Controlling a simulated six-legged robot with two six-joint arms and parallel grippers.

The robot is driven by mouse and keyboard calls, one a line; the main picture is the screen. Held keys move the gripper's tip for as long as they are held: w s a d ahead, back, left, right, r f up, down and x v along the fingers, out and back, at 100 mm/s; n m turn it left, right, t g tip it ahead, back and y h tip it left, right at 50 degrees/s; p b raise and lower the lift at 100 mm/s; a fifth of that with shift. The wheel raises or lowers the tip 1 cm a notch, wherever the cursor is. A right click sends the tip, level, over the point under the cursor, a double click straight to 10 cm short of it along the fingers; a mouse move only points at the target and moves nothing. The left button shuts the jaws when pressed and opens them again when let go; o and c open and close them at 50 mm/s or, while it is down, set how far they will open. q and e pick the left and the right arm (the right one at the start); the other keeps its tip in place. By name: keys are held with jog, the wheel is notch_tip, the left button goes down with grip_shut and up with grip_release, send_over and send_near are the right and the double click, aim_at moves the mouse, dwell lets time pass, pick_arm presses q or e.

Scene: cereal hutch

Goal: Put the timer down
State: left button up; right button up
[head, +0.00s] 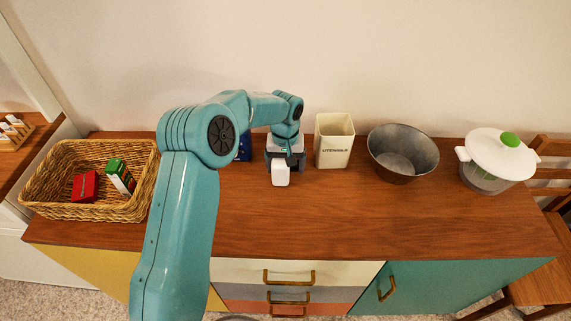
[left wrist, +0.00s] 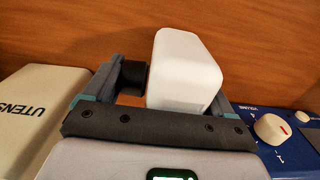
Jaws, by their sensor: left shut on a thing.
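The timer, a small white block with rounded edges (head: 280,176), is at my left gripper (head: 284,160) above or on the wooden top of the hutch. In the left wrist view, the white timer (left wrist: 187,60) sits between the two fingers of my left gripper (left wrist: 165,92), which is shut on it. The wood lies close behind the timer there, but I cannot tell whether the two touch. The timer's face is not visible. My right gripper is not in view.
A cream utensil pot (head: 334,145) stands just right of the gripper. A blue box with a knob (left wrist: 272,130) is on the other side, mostly behind my arm. A wicker basket (head: 60,211), metal bowl (head: 403,165) and white-lidded pot (head: 497,155) stand on the hutch (head: 400,225). Its front middle is clear.

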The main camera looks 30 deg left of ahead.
pick_arm(q)
jog(key=shift+f, duration=0.2)
jog(key=o, duration=1)
jog(key=shift+w, duration=0.1)
jog(key=shift+r, duration=0.65)
notch_tip(320, 180, up, 10)
jog(key=shift+r, duration=0.6)
jog(key=shift+f, duration=0.1)
